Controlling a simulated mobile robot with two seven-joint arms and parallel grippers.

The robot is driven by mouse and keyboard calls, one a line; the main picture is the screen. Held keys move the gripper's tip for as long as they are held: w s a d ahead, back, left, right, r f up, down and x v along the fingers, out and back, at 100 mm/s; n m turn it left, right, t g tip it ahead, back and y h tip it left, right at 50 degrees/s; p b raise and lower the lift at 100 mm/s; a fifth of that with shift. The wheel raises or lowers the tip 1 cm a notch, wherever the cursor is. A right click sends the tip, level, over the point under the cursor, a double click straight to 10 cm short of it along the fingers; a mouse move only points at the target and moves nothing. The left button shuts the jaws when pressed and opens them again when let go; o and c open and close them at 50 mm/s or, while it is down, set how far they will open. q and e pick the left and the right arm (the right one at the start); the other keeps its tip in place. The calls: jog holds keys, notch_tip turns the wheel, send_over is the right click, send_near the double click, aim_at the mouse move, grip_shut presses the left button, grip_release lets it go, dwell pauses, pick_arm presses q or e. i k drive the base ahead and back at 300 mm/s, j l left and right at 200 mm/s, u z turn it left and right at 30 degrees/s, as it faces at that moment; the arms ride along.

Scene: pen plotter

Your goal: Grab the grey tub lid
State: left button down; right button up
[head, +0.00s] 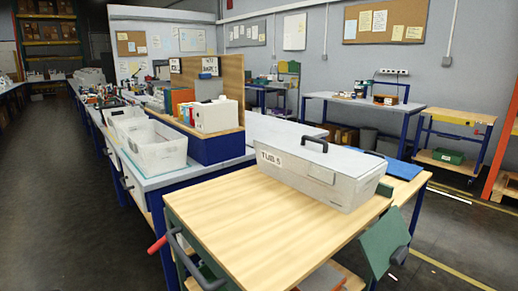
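A long pale grey tub (320,187) labelled "TUB 5" stands on the wooden top of a cart. The grey tub lid (340,159) lies flat on it and covers its opening. A dark arched handle (314,143) stands up from the lid's left part. Neither of my grippers is in view, and nothing touches the lid's handle.
The cart's wooden top (245,215) is bare in front and left of the tub. A blue mat (400,166) lies behind it. White open bins (158,152) and a wooden-backed organiser (215,145) stand on the bench at left. A green panel (385,240) hangs at the cart's right.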

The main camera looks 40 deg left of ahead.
aim_at(352, 163)
jog(key=i+u, duration=0.1)
jog(key=u, duration=1.4)
jog(key=i+l+u, duration=0.15)
jog(key=l, duration=0.2)
jog(key=i+l+u, duration=0.15)
jog(key=l, duration=0.2)
jog(key=i+l+u, duration=0.15)
jog(key=l, duration=0.25)
jog(key=i+l+u, duration=0.15)
jog(key=l, duration=0.25)
jog(key=l+u, duration=0.15)
jog(key=l, duration=0.25)
